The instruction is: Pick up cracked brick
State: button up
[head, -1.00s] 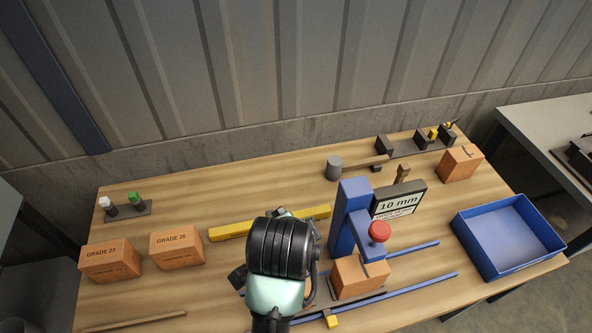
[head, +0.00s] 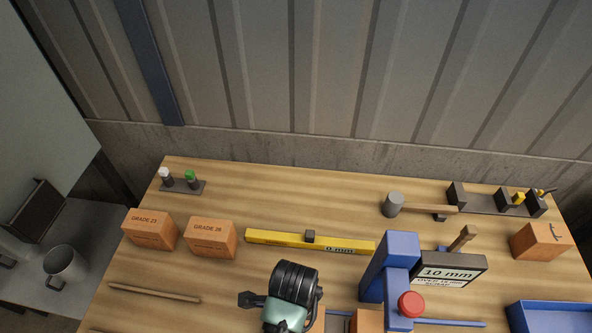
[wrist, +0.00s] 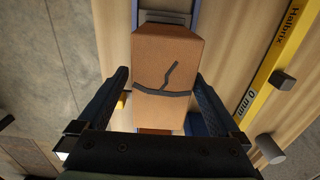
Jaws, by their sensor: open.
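In the wrist view an orange-brown brick (wrist: 172,62) with dark branching crack lines on its face lies on a rail-mounted fixture. My gripper (wrist: 160,74) is open, with one finger on each side of this brick. I cannot tell whether the fingers touch it. In the head view an orange brick (head: 367,321) under the blue press (head: 396,270) is cut by the lower edge; it appears to be the same one. Another brick (head: 535,243) with a dark crack-like mark stands at the far right. My arm's wrist hides the fingers in the head view.
Two bricks marked GRADE 23 (head: 150,231) and GRADE 26 (head: 212,240) stand at the left. A yellow level (head: 275,239), a mallet (head: 393,204), a "10 mm" display (head: 450,271) and a blue tray (head: 550,315) lie around the press.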

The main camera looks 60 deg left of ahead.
jog(key=shift+w+f, duration=0.2)
jog(key=shift+f, duration=2.15)
grip_shut()
